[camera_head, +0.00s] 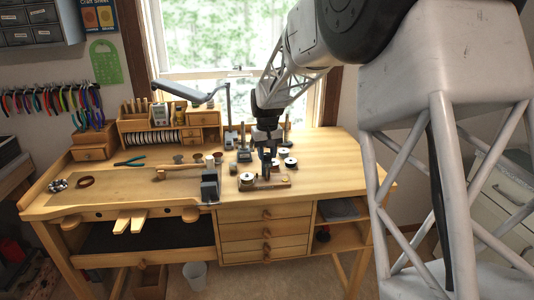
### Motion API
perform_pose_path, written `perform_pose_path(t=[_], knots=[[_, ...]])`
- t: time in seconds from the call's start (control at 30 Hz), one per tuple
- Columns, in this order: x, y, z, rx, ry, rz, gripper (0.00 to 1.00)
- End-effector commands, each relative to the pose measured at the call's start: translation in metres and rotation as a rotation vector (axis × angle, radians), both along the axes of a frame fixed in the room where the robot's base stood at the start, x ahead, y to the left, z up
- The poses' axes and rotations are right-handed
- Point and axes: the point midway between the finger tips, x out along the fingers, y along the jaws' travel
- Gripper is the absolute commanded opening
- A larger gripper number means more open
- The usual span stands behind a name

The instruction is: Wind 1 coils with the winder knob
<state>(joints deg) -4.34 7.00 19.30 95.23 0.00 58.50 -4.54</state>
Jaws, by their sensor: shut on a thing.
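The winder (277,184) is a small wooden base near the front edge of the bench, with a pale round part (247,177) at its left end. My gripper (267,172) points straight down over the middle of the winder, with its fingertips close to the base. It is shut on a small part there that I take to be the winder knob, which the fingers mostly hide. I cannot tell the knob's angle or how much wire is wound.
Several white-topped spools (284,153) stand behind and right of the gripper. A dark block (210,187) and a wooden mallet (180,171) lie to the left. Pliers (130,162) rest farther left. The bench's right side (335,160) is clear.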

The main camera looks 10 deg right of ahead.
Motion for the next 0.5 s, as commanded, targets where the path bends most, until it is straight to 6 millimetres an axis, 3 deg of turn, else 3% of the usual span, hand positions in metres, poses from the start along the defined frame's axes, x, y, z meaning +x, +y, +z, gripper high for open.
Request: perform_pose_path(t=[0.5], knots=[[0.0006,0.0003,0.0007,0.000,-0.002,-0.487,0.11]])
